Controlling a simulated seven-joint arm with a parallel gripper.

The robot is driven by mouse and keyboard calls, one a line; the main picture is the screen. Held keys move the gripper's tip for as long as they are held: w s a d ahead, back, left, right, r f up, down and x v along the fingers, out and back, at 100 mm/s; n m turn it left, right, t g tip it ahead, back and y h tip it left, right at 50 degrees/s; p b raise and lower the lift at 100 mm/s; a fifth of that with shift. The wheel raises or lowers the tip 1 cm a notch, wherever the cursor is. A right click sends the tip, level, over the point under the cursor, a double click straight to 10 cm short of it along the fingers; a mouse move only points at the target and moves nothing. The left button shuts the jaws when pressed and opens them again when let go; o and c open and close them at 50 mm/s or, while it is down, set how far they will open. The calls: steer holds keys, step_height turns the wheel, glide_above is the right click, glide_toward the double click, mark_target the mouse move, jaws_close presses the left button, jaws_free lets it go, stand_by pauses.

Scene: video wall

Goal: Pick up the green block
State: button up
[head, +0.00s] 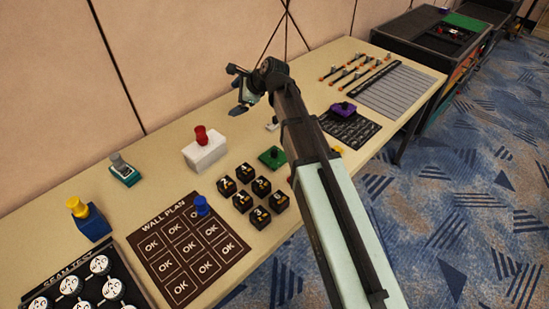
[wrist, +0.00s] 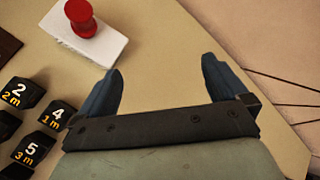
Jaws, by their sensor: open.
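The green block (head: 268,160) is a flat green piece with a dark knob on top. It sits on the table just left of my arm in the head view, behind the black numbered cubes. It does not show in the wrist view. My gripper (head: 238,90) is open and empty, above the table near the wall, farther back than the green block and apart from it. In the wrist view my two blue fingers (wrist: 162,70) stand wide apart with only bare table between them.
A white block (head: 206,155) with a red knob stands left of the green block; it also shows in the wrist view (wrist: 97,42). Several black numbered cubes (head: 244,202) stand in front. A purple block (head: 343,110) lies right of my arm. The table near the wall is clear.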

steer(key=s+d+f+n+g+h, duration=0.25)
steer(key=d+f+n+h, duration=0.2)
steer(key=d, duration=0.35)
steer(key=n+g+h, duration=0.2)
steer(key=n+h, duration=0.1)
glide_above(274, 150)
steer(key=shift+f, duration=7.15)
steer(key=shift+c, duration=0.2)
steer(key=c, duration=0.9)
